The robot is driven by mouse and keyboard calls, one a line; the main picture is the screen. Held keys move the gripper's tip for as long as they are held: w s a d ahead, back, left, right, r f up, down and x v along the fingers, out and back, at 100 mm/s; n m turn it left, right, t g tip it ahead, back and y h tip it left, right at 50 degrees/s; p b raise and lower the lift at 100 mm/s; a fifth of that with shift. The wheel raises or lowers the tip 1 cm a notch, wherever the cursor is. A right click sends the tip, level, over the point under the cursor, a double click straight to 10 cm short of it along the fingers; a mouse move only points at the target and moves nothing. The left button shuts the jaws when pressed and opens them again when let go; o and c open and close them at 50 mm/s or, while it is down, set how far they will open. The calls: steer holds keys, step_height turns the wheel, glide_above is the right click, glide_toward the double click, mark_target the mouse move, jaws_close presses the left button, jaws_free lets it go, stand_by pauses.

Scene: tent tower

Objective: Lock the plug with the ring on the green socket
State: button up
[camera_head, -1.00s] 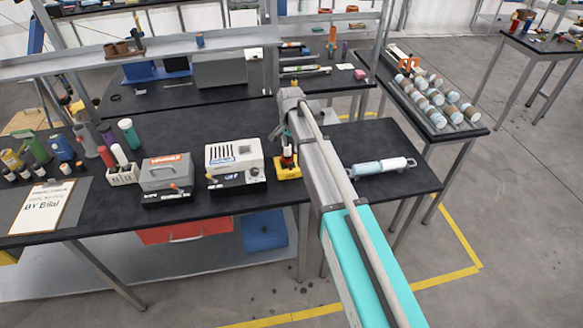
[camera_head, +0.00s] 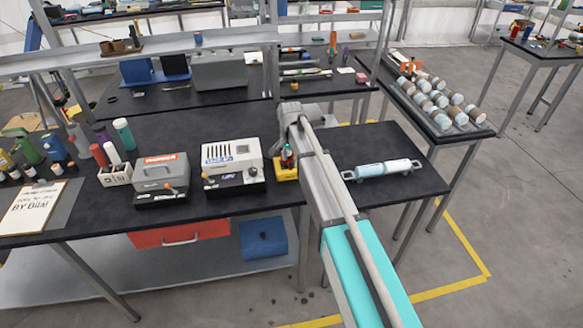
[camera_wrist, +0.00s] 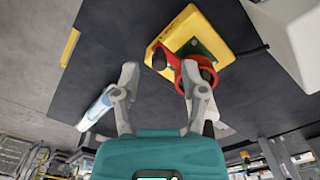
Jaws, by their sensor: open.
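The green socket (camera_wrist: 205,46) sits on a yellow base (camera_wrist: 191,22) in the wrist view. A red ring (camera_wrist: 172,58) is around the socket's near side, with a dark plug end (camera_wrist: 207,74) at it. My gripper (camera_wrist: 160,80) is open, its two fingers apart. The right finger overlaps the red ring in the picture; I cannot tell whether it touches. The left finger is clear of it. In the head view the yellow base (camera_head: 287,174) stands on the black table beside my arm, with the red and dark plug parts above it. My fingers are hidden there.
A white box device (camera_head: 232,163) stands close to the left of the yellow base, with a grey case (camera_head: 161,178) beyond it. A pale blue and white cylinder (camera_head: 384,169) lies to the right on the table (camera_head: 405,195). Bare tabletop lies behind my arm.

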steer(key=shift+f+b, duration=0.7)
steer(key=shift+f, duration=0.25)
steer(key=shift+d, duration=0.1)
jaws_close()
